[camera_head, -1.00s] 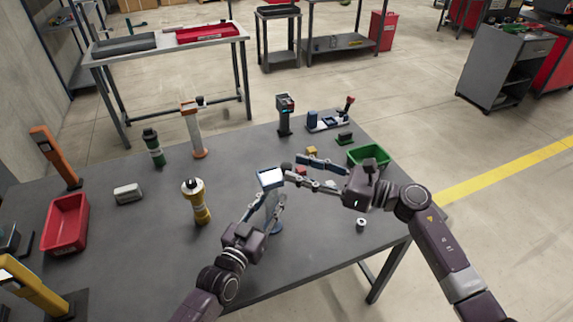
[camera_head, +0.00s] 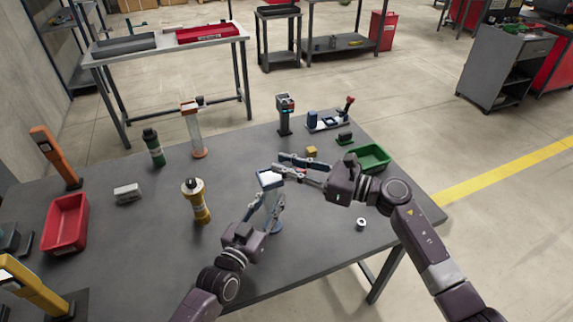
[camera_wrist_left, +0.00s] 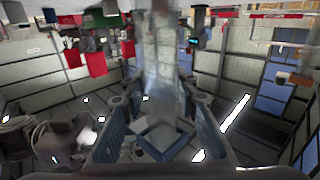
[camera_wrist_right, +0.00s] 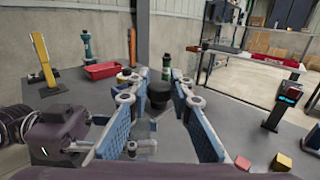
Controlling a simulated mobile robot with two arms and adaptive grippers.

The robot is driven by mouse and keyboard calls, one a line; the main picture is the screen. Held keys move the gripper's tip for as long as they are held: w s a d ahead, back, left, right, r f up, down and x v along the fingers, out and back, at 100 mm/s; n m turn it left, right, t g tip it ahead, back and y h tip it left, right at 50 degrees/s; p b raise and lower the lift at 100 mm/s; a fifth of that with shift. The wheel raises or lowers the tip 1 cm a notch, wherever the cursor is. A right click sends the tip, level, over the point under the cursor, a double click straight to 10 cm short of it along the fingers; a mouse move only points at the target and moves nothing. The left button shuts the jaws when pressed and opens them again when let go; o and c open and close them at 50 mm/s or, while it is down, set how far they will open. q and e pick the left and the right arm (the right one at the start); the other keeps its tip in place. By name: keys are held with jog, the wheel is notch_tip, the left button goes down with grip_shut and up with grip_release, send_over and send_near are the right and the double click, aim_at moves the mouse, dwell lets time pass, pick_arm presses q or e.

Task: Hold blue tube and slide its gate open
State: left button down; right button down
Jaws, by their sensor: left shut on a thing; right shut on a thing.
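The blue tube (camera_head: 270,181), a clear tube with a blue-rimmed white top and a blue base, stands upright near the front of the grey table. My left gripper (camera_head: 269,203) is shut around its clear body. In the left wrist view the clear body (camera_wrist_left: 160,55) rises between the fingers, with the blue square end (camera_wrist_left: 165,136) nearest the camera. My right gripper (camera_head: 279,164) is at the far right side of the tube's top. In the right wrist view its fingers are shut on a dark round knob (camera_wrist_right: 159,94). The gate itself is hidden by the fingers.
A yellow tube (camera_head: 195,201), a green tube (camera_head: 153,147) and an orange tube (camera_head: 193,130) stand to the left. A green bin (camera_head: 384,158), a yellow cube (camera_head: 311,151) and a metal ring (camera_head: 361,223) lie to the right. A red bin (camera_head: 82,207) is at far left.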

jog(key=shift+w+d, duration=0.25)
jog(key=shift+d, duration=0.5)
jog(key=shift+w+d, duration=0.2)
jog(key=shift+d, duration=0.55)
jog(key=shift+w+d, duration=0.25)
jog(key=shift+d, duration=0.5)
jog(key=c, duration=1.7)
grip_release()
jog(key=shift+a, duration=0.1)
jog(key=v, duration=1.2)
jog(key=shift+s, duration=0.1)
